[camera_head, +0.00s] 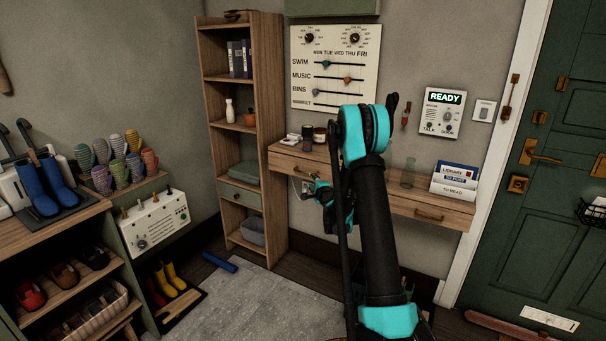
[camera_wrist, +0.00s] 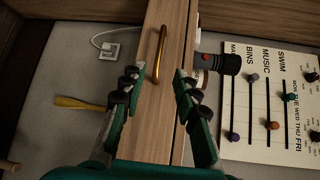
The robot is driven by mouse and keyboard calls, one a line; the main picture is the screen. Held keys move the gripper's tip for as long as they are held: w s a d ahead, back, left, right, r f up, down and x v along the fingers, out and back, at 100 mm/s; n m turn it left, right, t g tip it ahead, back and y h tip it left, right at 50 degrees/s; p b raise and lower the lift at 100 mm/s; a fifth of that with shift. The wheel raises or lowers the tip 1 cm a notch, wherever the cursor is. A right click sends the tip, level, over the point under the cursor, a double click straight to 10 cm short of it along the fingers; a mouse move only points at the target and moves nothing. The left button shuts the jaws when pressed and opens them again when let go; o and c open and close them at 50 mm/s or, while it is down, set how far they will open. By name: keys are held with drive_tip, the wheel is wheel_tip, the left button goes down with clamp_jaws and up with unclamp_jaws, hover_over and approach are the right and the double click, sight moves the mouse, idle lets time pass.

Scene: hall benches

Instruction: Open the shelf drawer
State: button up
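A wooden wall shelf (camera_head: 396,193) has drawer fronts with brass pulls. Its left drawer front (camera_head: 284,163) looks flush in the head view. In the wrist view, a brass bar pull (camera_wrist: 159,52) stands on the wooden front (camera_wrist: 150,125), just beyond my fingertips. My gripper (camera_wrist: 156,82) is open and empty, with one finger on each side of the pull's line; I see no contact. In the head view, my gripper (camera_head: 321,190) is at the shelf's left front, partly hidden by my arm. The shelf's right pull (camera_head: 429,215) shows too.
A dark bottle (camera_wrist: 222,64) and jars (camera_head: 319,135) stand on the shelf top. A tall bookcase (camera_head: 270,120) with a small grey-green drawer (camera_head: 240,195) stands left. A letter holder (camera_head: 454,182) sits at the shelf's right end. A socket (camera_wrist: 109,51) is on the wall below.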

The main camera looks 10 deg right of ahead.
sight(303, 172)
drive_tip(key=x, duration=1.5)
drive_tip(key=shift+w+f, duration=0.1)
drive_tip(key=shift+w, duration=0.05)
drive_tip(key=shift+c, duration=0.4)
clamp_jaws()
